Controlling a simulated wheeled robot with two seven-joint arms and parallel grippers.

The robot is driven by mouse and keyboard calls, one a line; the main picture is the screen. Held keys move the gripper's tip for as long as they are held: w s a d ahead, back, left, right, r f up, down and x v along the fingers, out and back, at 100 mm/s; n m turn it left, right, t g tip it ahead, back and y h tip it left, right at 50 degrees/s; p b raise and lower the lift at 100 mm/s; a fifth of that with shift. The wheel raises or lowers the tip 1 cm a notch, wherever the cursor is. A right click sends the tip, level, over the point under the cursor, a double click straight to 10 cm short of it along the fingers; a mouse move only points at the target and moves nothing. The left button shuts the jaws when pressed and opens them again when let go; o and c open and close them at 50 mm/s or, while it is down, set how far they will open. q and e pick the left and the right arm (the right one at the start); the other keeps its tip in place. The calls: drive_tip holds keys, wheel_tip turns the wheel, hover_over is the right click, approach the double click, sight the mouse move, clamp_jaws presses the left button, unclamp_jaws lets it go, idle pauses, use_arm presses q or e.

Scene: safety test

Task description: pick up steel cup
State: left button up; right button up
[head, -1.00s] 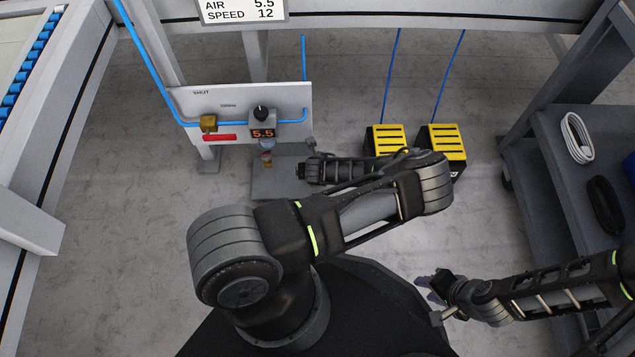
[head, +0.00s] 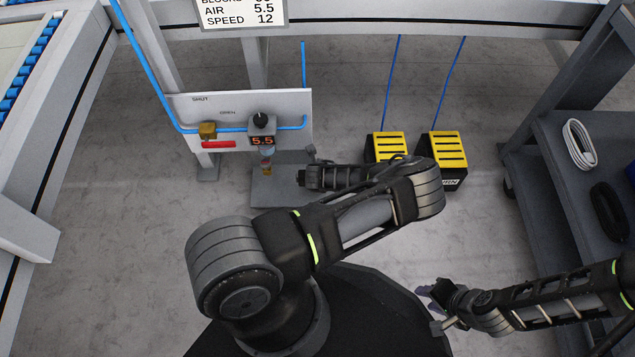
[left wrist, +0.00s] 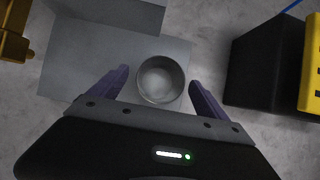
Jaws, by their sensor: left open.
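The steel cup (left wrist: 160,80) is a round grey cup seen from above in the left wrist view. It stands upright on a grey plate (left wrist: 70,70). My left gripper (left wrist: 158,76) is open, with one purple finger on each side of the cup and a visible gap to each. In the head view my left forearm points left over the same plate (head: 270,192); I cannot make out the cup or the left fingers there. My right gripper (head: 427,293) is at the lower right, away from the cup; its small purple fingers do not show their spread.
Two yellow-topped black boxes (head: 388,146) (head: 444,150) stand to the right. A grey shelf (head: 560,160) holds cable coils (head: 578,142).

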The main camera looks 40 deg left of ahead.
use_arm(q)
drive_tip(key=b+x, duration=0.2)
drive_tip(key=x, duration=0.2)
drive_tip(key=shift+f, duration=0.1)
drive_tip(key=shift+w+a+f, duration=0.15)
drive_tip(key=shift+w+f, duration=0.05)
drive_tip(key=shift+c, duration=0.4)
drive_tip(key=c, duration=1.4)
drive_tip(key=shift+r, duration=0.1)
wheel_tip(320, 180, up, 10)
drive_tip(key=p, duration=0.4)
